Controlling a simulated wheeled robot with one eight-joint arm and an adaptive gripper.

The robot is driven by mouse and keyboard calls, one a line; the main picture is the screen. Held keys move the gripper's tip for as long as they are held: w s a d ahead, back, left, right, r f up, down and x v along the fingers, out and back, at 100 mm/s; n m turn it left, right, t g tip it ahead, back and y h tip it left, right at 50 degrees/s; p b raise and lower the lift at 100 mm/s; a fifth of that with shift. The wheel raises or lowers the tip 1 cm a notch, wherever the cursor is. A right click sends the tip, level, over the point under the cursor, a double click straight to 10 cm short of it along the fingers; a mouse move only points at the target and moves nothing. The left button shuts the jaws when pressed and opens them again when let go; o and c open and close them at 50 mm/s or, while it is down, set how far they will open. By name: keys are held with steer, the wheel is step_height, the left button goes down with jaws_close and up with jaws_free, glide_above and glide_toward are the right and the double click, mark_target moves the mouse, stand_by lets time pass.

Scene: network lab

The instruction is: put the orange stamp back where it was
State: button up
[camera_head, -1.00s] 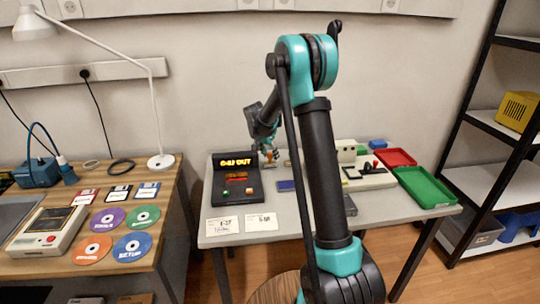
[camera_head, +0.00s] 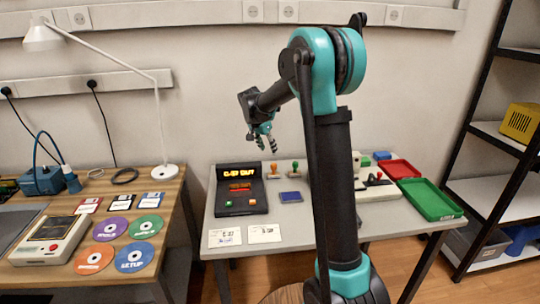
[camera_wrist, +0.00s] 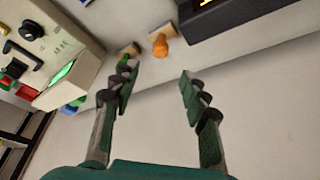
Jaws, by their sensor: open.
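The orange stamp (camera_head: 273,168) stands upright on the grey table, just right of the black display console (camera_head: 240,188). It also shows in the wrist view (camera_wrist: 160,46), beyond the fingertips. A green-handled stamp (camera_head: 295,166) stands to its right; in the wrist view the green-handled stamp (camera_wrist: 125,59) is partly behind a finger. My gripper (camera_head: 268,142) is above the orange stamp, apart from it. In the wrist view my gripper (camera_wrist: 156,88) is open, with nothing between its fingers.
A blue pad (camera_head: 290,198) lies in front of the stamps. Two white cards (camera_head: 225,237) lie at the table's front left. A cream device (camera_head: 378,188), a red tray (camera_head: 398,169) and a green tray (camera_head: 430,198) are at right. My arm hides part of the table.

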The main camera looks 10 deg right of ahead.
steer(key=s+d+f+n+y, duration=0.1)
steer(key=s+d+f+n, duration=0.1)
steer(key=s, duration=1.1)
steer(key=s+d+f+n+y, duration=0.1)
steer(key=s+f+n, duration=0.3)
steer(key=s, duration=0.8)
steer(key=s+d+f+n+t+y, duration=0.1)
steer(key=s+d+f+n, duration=0.2)
steer(key=s, duration=1)
steer(key=shift+s+d+f, duration=0.3)
steer(key=shift+d+f, duration=0.25)
steer(key=shift+f, duration=0.35)
